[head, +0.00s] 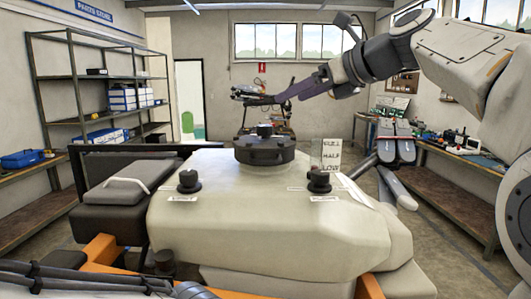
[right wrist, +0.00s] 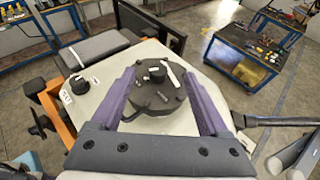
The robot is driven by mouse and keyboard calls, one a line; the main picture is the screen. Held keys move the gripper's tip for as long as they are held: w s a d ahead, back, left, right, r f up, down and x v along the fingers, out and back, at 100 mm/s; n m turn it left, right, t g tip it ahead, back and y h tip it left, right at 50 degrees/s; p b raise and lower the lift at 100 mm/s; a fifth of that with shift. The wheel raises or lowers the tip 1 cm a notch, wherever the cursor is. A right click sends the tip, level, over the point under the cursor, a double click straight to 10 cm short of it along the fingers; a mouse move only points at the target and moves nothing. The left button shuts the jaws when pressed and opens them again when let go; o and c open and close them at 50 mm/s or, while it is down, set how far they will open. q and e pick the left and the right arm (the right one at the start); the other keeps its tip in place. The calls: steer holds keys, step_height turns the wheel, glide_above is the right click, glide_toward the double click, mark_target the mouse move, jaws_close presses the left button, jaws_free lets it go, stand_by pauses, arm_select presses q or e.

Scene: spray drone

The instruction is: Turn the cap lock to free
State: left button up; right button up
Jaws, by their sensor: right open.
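The dark round tank cap (head: 264,150) sits on top of the drone's pale tank (head: 270,215) in the head view. A small black knob (head: 264,130) stands at its middle. In the right wrist view the cap (right wrist: 150,103) lies between my finger outlines, and a white bar (right wrist: 173,72) shows beside the knob. Any lock wording is too small to read. My right gripper (head: 276,98) is open and empty; in the head view it is above the cap, apart from it. Its two purple fingers spread wide in the right wrist view (right wrist: 159,71). My left gripper is not in view.
Black knobs stand on the tank at left (head: 188,181) and right (head: 318,181). A clear level plate (head: 331,155) marked FULL, HALF, LOW stands behind the right knob. A shelf rack (head: 100,90) is at left and a workbench (head: 450,150) at right.

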steer(key=b, duration=0.2)
glide_toward(268, 125)
steer(key=x, duration=0.3)
steer(key=p+x, duration=0.1)
steer(key=x, duration=0.6)
steer(key=shift+s+a+f+p, duration=0.1)
steer(key=shift+a+f+p, duration=0.15)
steer(key=shift+a, duration=0.2)
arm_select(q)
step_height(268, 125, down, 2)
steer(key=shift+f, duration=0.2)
